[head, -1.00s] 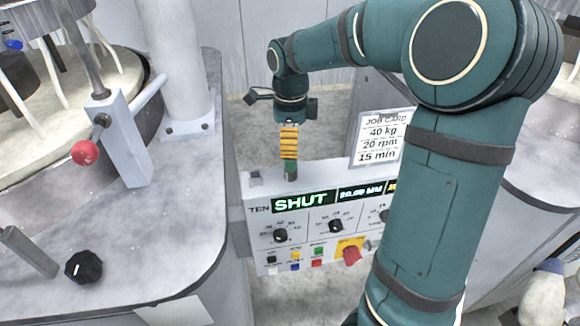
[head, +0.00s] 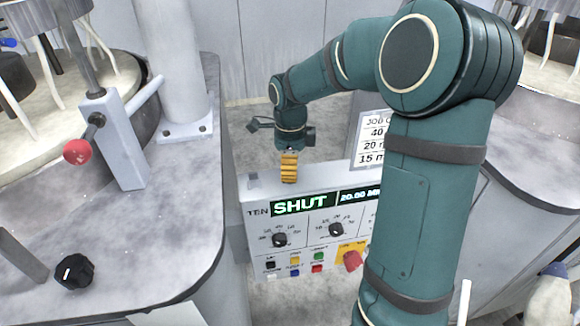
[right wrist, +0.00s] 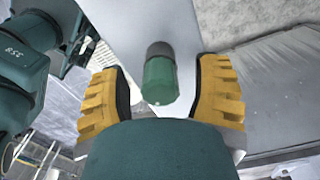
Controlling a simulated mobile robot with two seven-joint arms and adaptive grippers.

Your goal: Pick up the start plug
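The start plug (right wrist: 160,82) is a green cylinder with a dark grey end, seen in the right wrist view between my right gripper's fingers. My right gripper (head: 289,168) is open; its yellow ribbed fingers also show in the right wrist view (right wrist: 162,92), with a gap on each side of the plug. In the head view the fingers are at the top edge of the control panel (head: 263,222) and hide the plug. My left gripper is in neither current view.
The panel carries a lit "SHUT" display (head: 302,204), knobs, coloured buttons and a red control (head: 352,261). A job card (head: 372,140) stands behind it, partly hidden by my right arm. At left is a grey bench (head: 185,220) with a red-knobbed lever (head: 77,152).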

